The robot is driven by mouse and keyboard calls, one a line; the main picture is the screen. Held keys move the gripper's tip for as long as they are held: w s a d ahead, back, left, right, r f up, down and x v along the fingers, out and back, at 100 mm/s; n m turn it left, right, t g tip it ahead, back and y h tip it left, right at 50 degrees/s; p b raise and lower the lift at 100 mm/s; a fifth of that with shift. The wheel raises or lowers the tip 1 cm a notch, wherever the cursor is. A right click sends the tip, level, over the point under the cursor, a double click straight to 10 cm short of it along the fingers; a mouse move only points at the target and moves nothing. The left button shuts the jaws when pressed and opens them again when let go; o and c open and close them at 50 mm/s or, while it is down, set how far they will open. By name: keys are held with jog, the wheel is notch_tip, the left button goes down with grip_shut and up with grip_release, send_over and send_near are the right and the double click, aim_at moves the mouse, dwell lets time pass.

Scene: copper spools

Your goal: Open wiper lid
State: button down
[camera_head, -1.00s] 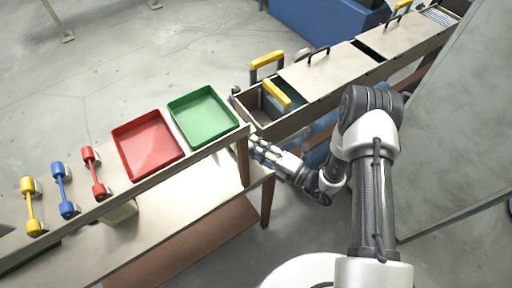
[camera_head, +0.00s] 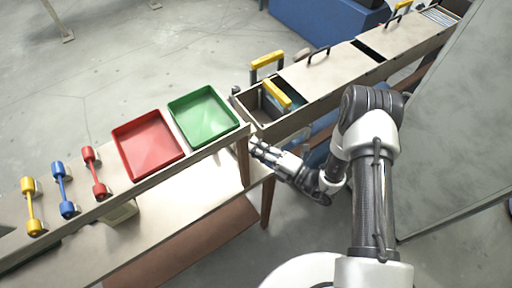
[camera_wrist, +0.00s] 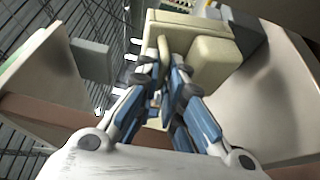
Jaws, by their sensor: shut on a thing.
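My gripper (camera_head: 258,145) is low beside the right end of the work table, close to the near end of the long grey box. In the wrist view my gripper (camera_wrist: 165,80) has its two blue-and-dark fingers closed together on a thin cream tab (camera_wrist: 163,48). The tab stands in front of a cream, boxy body (camera_wrist: 213,60), which I take to be the wiper unit. Most of the tab is hidden between the fingers. I cannot tell whether its lid is raised. In the head view this cream unit is not clearly visible.
A red tray (camera_head: 148,146) and a green tray (camera_head: 203,112) lie on the table, with yellow, blue and red spools (camera_head: 60,190) to the left. The long grey box (camera_head: 300,105) has an open near section with yellow handles. A grey panel (camera_head: 465,130) stands to the right.

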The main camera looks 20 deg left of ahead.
jog(key=p, duration=0.1)
jog(key=r+h+p, duration=0.1)
jog(key=a+r+p, duration=0.1)
jog(key=shift+w+m, duration=0.3)
jog(key=shift+w+a+r+g+h+p, duration=0.2)
jog(key=shift+g+h+p, duration=0.1)
jog(key=shift+h+p, duration=0.3)
jog(key=shift+w+a+r+p, duration=0.1)
jog(key=shift+r+p, duration=0.05)
jog(key=shift+p, duration=0.3)
jog(key=shift+w+a+r, duration=0.2)
jog(key=shift+w+a, duration=0.2)
jog(key=shift+a, duration=0.05)
jog(key=c, duration=1.7)
grip_release()
jog(key=shift+d, duration=0.15)
